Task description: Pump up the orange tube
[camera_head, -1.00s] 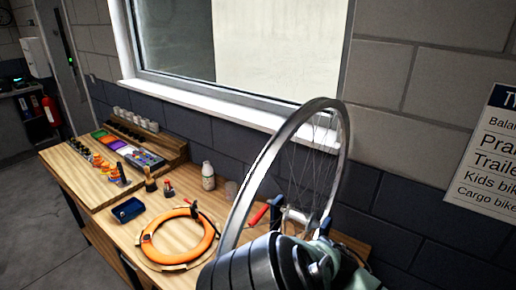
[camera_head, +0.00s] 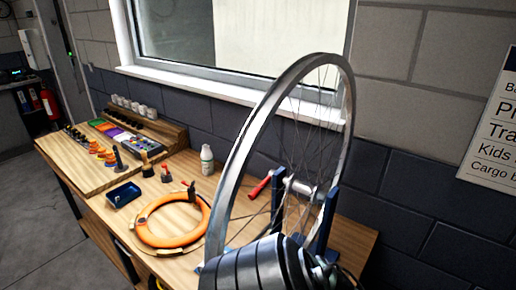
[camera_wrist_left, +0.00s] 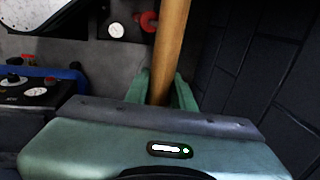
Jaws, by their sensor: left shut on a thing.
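The orange tube (camera_head: 165,241) lies as a ring on the wooden bench top in the head view, left of the upright wheel. Small dark and tan pieces sit on or against it. In the left wrist view, my left gripper (camera_wrist_left: 162,90) is shut on a wooden bar (camera_wrist_left: 170,45), its green fingers on both sides. What the bar belongs to cannot be made out. In the head view my dark arm covers the bottom middle, and the left fingers are not visible. My right gripper is in neither current view.
A bare wheel rim (camera_head: 246,135) stands in a blue stand, with a red handle (camera_head: 260,186) beside it. The wrist view shows a dial (camera_wrist_left: 117,30) and a black knobbed device (camera_wrist_left: 35,95).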

